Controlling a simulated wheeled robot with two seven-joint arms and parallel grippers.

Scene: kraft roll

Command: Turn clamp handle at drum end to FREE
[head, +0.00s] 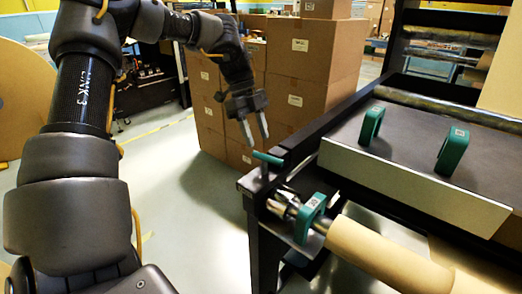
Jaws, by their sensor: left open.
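A short green bar handle (267,159) stands at the near left corner of the dark machine frame, above the end of the metal shaft. A green loop-shaped piece (310,213) with a small pale label sits around the shaft beside the brown kraft roll (385,257). No FREE marking can be read, and I cannot tell which green part is the clamp handle. My right gripper is out of view.
Two more green handles, one on the left (371,125) and one on the right (453,151), stand on the grey machine cover (400,178). Stacked cardboard boxes (305,70) stand behind my left gripper. Open floor (190,200) lies left of the machine.

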